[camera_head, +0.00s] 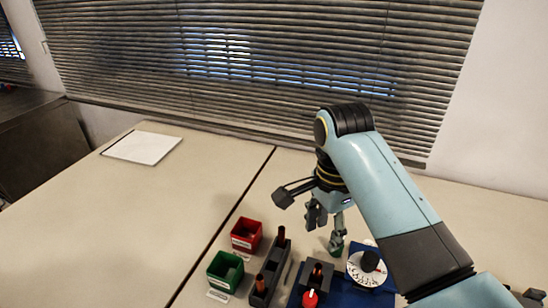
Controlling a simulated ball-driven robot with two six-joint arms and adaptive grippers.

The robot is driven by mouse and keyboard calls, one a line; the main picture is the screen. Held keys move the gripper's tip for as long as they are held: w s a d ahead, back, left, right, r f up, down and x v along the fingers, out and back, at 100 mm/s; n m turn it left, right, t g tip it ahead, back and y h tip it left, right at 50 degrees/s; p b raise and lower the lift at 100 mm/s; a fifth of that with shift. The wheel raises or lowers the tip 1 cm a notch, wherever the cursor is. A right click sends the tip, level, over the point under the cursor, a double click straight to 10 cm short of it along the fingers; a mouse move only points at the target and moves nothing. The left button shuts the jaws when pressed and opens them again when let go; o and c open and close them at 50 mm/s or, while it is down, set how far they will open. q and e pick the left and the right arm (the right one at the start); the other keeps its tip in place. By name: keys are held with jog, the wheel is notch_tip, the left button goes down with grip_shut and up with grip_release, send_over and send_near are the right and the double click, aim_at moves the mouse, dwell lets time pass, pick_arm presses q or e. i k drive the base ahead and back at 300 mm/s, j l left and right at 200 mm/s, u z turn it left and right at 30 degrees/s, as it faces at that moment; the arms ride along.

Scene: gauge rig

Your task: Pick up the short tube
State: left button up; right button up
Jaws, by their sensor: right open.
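Reddish-brown tubes stand upright at the bottom of the head view. One tube (281,235) is at the far end of a dark grey rack (271,268), and another (260,283) is nearer in the same rack. A third tube (317,271) stands in a dark block on the blue base. I cannot tell for sure which is the short tube. My right gripper (311,220) is open and empty, above and behind the rack and block, with its fingers spread wide. It appears apart from the tubes. My left gripper is not in view.
A red box (246,235) and a green box (225,271) stand left of the rack. A white dial with a black knob (367,267) and a red knob (310,298) are on the blue base (345,292). A white sheet (143,147) lies far left. The left table is mostly clear.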

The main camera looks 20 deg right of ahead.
aim_at(316, 276)
jog(key=k, duration=1)
